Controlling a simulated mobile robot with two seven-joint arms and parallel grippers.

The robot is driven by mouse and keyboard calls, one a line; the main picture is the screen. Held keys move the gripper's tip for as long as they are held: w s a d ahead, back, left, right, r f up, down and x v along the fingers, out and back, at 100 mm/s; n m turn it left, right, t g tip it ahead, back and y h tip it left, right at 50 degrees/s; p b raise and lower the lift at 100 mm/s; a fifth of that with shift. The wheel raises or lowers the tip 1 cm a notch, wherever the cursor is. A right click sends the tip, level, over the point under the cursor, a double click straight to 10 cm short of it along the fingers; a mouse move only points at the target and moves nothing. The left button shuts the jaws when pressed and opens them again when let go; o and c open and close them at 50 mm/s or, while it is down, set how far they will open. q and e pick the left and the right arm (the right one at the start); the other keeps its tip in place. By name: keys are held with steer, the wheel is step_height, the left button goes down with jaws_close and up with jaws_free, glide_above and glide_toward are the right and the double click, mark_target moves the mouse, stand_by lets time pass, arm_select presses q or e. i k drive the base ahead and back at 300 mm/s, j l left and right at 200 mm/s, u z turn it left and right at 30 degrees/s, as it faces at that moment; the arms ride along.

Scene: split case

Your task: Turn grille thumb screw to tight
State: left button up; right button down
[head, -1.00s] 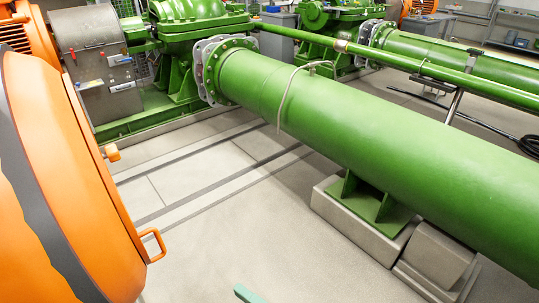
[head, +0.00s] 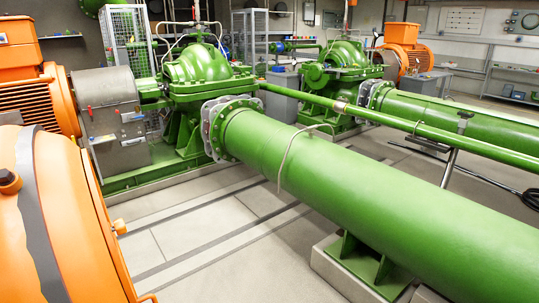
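I cannot make out a grille thumb screw for certain in the head view. A grey metal guard box (head: 112,125) between the orange motor (head: 38,75) and the green pump (head: 200,68) carries small latches and coloured parts, too small to tell apart. A wire-mesh cage (head: 127,38) stands behind it. Neither of my grippers is in view.
A thick green pipe (head: 370,195) runs from the pump to the lower right, with a thinner green pipe (head: 400,125) beyond it. A second green pump (head: 340,62) stands behind. The pale floor (head: 235,265) between housing and pipe is clear.

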mark_target(119, 227)
steer(key=i+l, duration=0.2)
steer(key=i+l+u, duration=0.25)
steer(key=l, duration=0.3)
steer(key=i+l+u, duration=0.15)
steer(key=l+u, duration=0.1)
steer(key=u, duration=1.3)
